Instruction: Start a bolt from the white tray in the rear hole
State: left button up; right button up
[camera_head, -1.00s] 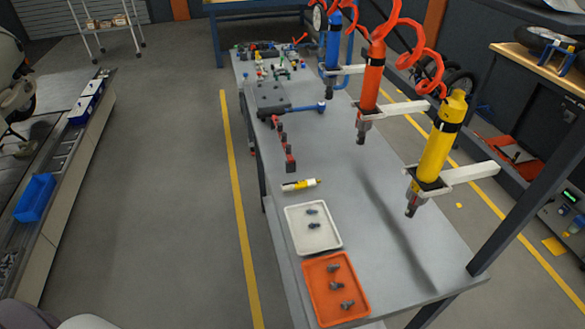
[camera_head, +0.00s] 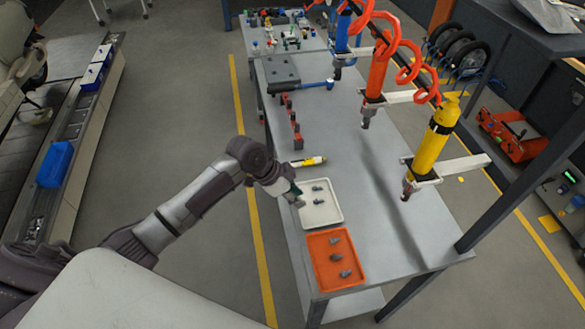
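The white tray (camera_head: 331,214) lies on the grey workbench with two dark bolts in it, one bolt (camera_head: 317,188) behind the other bolt (camera_head: 319,200). My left gripper (camera_head: 298,201) is at the tray's left edge, pointing down beside the bolts. Its fingers are small and partly merged with the tray, so I cannot tell whether they are open or shut, or whether they hold anything. My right gripper is not in view. I cannot make out the rear hole; a dark grey block (camera_head: 281,72) sits farther back on the bench.
An orange tray (camera_head: 318,282) with three bolts lies in front of the white one. A yellow-and-white tube (camera_head: 309,161) and red holders (camera_head: 296,130) lie behind. A yellow hanging tool (camera_head: 432,143) is at the right. A conveyor (camera_head: 86,150) with a blue bin (camera_head: 55,164) runs along the left.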

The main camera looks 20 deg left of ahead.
pick_arm(q)
send_near(313, 187)
jog(key=shift+s+a+f+m+t+h+b, duration=0.15)
jog(key=shift+s+f+m+t+h+b, duration=0.15)
jog(key=shift+b, duration=0.2)
jog(key=b+x, duration=0.4)
jog(key=x, duration=0.1)
jog(key=shift+f, duration=0.1)
jog(key=shift+b+x, duration=0.95)
jog(key=shift+x, duration=0.5)
grip_shut()
